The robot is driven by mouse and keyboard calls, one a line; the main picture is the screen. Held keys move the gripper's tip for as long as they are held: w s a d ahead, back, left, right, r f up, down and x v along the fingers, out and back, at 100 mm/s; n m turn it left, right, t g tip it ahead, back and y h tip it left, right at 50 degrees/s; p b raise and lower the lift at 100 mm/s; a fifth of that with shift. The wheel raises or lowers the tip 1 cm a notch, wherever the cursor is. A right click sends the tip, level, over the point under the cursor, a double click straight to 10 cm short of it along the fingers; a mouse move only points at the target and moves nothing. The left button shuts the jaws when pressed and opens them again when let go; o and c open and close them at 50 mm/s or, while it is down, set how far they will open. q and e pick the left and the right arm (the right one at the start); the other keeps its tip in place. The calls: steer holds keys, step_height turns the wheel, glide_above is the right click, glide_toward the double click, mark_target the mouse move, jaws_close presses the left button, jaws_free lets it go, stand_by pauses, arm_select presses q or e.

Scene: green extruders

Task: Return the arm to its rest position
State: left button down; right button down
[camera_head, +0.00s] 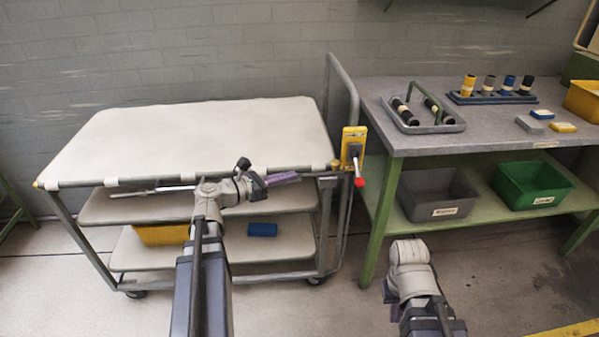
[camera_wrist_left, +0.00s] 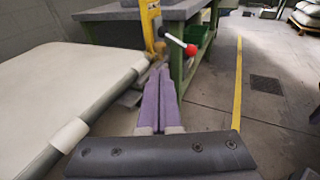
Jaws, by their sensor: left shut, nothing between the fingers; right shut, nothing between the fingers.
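My left arm reaches forward from the bottom of the head view. Its gripper (camera_head: 284,178) points right, just in front of the near edge of the trolley's white top (camera_head: 200,140). In the left wrist view its two purple fingers (camera_wrist_left: 159,75) are closed together with nothing between them. The fingertips appear near a yellow bracket with a red-knobbed lever (camera_head: 354,150), which also shows in the left wrist view (camera_wrist_left: 152,28). I cannot tell the exact gap. My right arm shows only as a pale joint and link at the bottom; its gripper is out of view.
The trolley's upright handle (camera_head: 345,80) stands beside the grey workbench (camera_head: 380,95). The bench holds a green-handled tray (camera_head: 437,124), a rack of coloured cylinders (camera_head: 490,97) and small blocks. Grey (camera_head: 437,212) and green (camera_head: 548,199) bins sit below. Floor lies open at lower right.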

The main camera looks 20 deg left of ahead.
arm_select(q)
steer(key=shift+s+a+r, duration=0.1)
steer(key=shift+s+a, duration=0.2)
steer(key=shift+s, duration=0.2)
steer(key=s+d+m+g+y+p, duration=0.1)
steer(key=s+d+m+g+p, duration=0.35)
steer(key=d+m+p, duration=0.4)
steer(key=s+d+m+g+y+p, duration=0.1)
steer(key=s+d+m+g+p, duration=0.35)
steer(key=d+m, duration=0.65)
steer(key=s+d+r+m+g+y+p, duration=0.4)
steer(key=s+m+y+p, duration=0.3)
steer(key=m+p, duration=0.3)
steer(key=d+r+m+y, duration=0.1)
steer(key=m, duration=0.2)
steer(key=shift+s+g+p, duration=0.25)
steer(key=shift+g+p, duration=0.05)
steer(key=shift+p, duration=0.1)
